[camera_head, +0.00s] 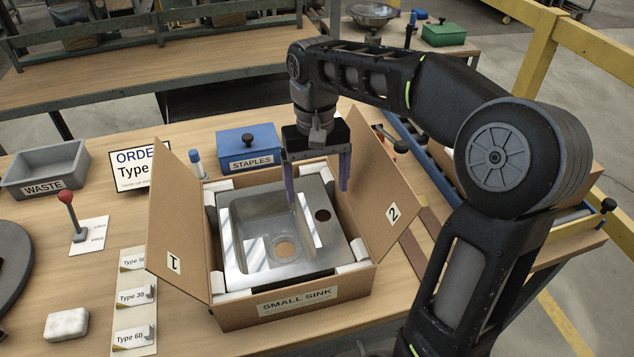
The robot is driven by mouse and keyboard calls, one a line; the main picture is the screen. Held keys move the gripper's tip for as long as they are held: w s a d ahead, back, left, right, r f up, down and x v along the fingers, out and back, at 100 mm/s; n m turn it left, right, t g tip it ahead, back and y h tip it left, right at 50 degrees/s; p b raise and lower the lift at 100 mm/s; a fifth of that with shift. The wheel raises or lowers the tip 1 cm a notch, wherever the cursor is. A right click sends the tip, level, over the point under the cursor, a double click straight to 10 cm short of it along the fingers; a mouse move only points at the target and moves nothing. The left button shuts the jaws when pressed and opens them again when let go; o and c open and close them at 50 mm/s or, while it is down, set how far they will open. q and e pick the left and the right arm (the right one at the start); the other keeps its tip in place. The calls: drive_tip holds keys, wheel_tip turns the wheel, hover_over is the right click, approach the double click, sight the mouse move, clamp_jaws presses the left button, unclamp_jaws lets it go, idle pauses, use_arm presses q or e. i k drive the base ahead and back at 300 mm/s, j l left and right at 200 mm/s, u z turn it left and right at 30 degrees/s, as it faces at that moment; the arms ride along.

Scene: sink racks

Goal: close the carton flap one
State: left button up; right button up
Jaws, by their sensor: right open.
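The open carton (310,312), labelled SMALL SINK, stands on the wooden table with a steel sink (246,272) inside, packed with white corner blocks. Carton flap one (180,215), brown cardboard with a "1" label, stands raised on the left side and leans outward. Flap two (375,175), with a "2" label, stands raised on the right side. My right gripper (318,192) points down over the far part of the sink, between the two flaps. Its fingers are apart with nothing between them, and it is clear of flap one. My left gripper is out of view.
A blue STAPLES box (248,148) stands behind the carton. A grey WASTE bin (47,168), an ORDER sign (135,172) and a red-knobbed lever (72,212) stand to the left. My right arm spans the right side.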

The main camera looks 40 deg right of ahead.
sight(176, 254)
drive_tip(key=k+j, duration=0.8)
drive_tip(key=j, duration=0.1)
